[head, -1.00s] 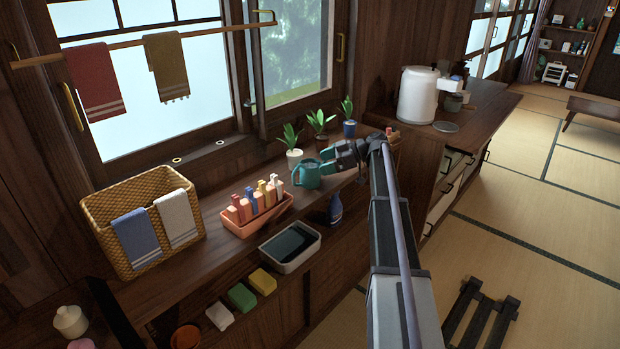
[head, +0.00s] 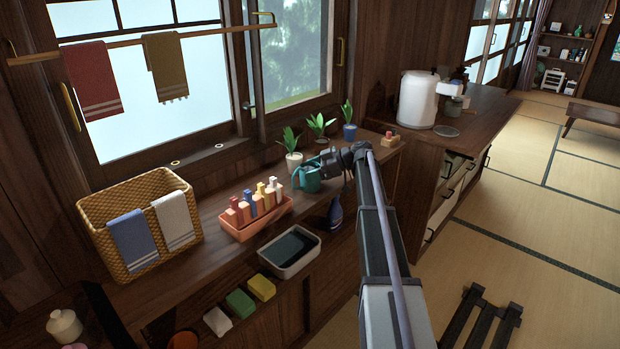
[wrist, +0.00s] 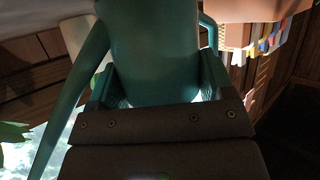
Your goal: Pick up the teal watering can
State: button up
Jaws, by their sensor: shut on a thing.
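The teal watering can (head: 306,180) is on or just above the wooden counter, in front of the potted plants; I cannot tell whether its base touches the wood. My gripper (head: 322,169) reaches it from the right and is shut on it. In the wrist view the can's teal body (wrist: 155,50) fills the space between my gripper's fingers (wrist: 158,92). Its long spout runs down the left side of that view. The can's far side is hidden.
An orange tray of several colored bottles (head: 243,233) stands left of the can. Potted plants (head: 293,162) stand close behind it. A grey basin (head: 267,265), a blue bottle (head: 335,213) and a wicker basket (head: 90,208) are nearby. Sponges (head: 240,303) lie at the front.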

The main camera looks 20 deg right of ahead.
aim_at(312, 166)
jog(key=shift+c, duration=0.2)
notch_tip(312, 166, up, 10)
jog(key=p, duration=1)
jog(key=shift+r, duration=0.15)
jog(key=w+a+f+b, duration=0.1)
jog(key=a+f, duration=0.1)
jog(key=a, duration=0.6)
jog(key=w+a+f+b, duration=0.1)
jog(key=w+a+b, duration=0.1)
jog(key=a, duration=0.7)
jog(key=shift+w+f, duration=0.15)
jog(key=shift+f, duration=0.25)
jog(key=shift+f+b, duration=0.1)
jog(key=shift+b, duration=0.3)
jog(key=shift+m+y, duration=0.5)
jog(key=shift+y, duration=0.4)
jog(key=shift+w+d+f+b, duration=0.3)
jog(key=shift+d+f+b, duration=0.3)
jog(key=shift+b, duration=0.25)
jog(key=shift+w+d+f+b, duration=0.3)
jog(key=shift+d+f+b, duration=0.15)
jog(key=shift+d+b, duration=0.3)
jog(key=shift+w+d+f+b, duration=0.3)
jog(key=shift+d+f+b, duration=0.25)
jog(key=shift+b, duration=0.35)
jog(key=shift+r, duration=0.1)
